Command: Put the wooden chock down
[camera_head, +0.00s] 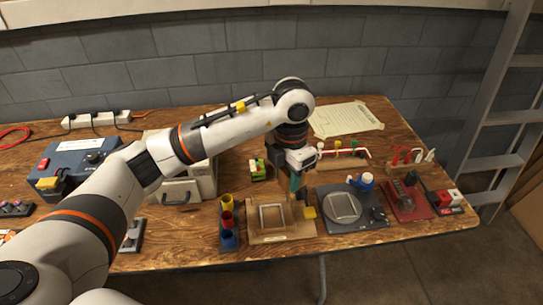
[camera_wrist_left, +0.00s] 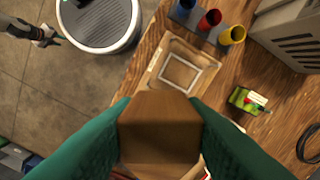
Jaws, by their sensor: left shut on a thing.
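My left gripper (camera_head: 297,187) hangs over the table, just behind the right part of a wooden tray (camera_head: 255,239) with a pale square frame in it. In the left wrist view, its two green fingers are shut on the wooden chock (camera_wrist_left: 160,128), a brown block with angled faces. The same tray (camera_wrist_left: 152,78) lies beyond the chock in that view. The chock hides what is directly under it, and I cannot tell its height above the table. Part of my right arm (camera_wrist_left: 32,32) seems to show small at the upper left; its fingers are not clear.
Blue, red and yellow cups (camera_head: 227,225) stand left of the tray. A dark plate with a round disc (camera_head: 343,207) and a red block fixture (camera_head: 406,200) stand to the right. A green box (camera_head: 258,170) and a paper sheet (camera_head: 345,119) lie behind. Bare wood shows around the sheet.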

